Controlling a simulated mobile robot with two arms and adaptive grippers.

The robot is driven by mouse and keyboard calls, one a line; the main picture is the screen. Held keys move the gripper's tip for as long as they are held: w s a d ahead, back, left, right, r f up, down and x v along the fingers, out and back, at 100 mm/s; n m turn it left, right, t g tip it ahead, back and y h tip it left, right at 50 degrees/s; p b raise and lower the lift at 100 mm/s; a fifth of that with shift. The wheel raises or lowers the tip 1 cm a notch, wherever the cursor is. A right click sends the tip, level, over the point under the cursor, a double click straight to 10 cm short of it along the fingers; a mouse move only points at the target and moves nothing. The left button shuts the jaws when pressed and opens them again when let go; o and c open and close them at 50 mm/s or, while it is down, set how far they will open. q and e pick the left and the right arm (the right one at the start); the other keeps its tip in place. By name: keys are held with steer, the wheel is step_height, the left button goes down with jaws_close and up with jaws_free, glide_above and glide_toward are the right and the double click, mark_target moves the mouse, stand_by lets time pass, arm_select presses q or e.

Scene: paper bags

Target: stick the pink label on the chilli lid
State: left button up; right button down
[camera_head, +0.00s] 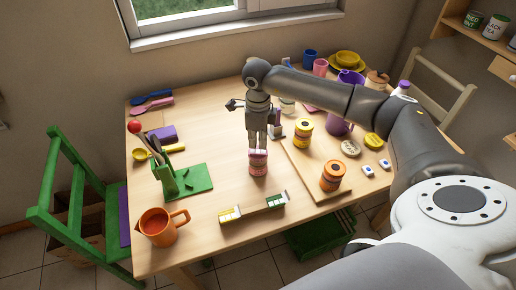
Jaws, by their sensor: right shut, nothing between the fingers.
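The jar stands upright on the table, left of the wooden board (302,165). The fingers partly hide its lid, and I cannot make out a separate pink label. A yellow jar (303,134) and an orange jar (332,176) stand on the board. Their writing is too small to read, so I cannot tell which is chilli. My left gripper is not in view.
A strip with yellow and green pieces (252,207) lies at the table's front. An orange jug (161,226) stands front left, near a green holder (185,182). Round lids (350,148) and small white-and-blue items (368,171) lie right. Cups and a purple jug crowd the back right.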

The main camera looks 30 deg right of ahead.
mark_target(258, 150)
steer(key=shift+r+p, duration=1.45)
steer(key=shift+r, duration=1.35)
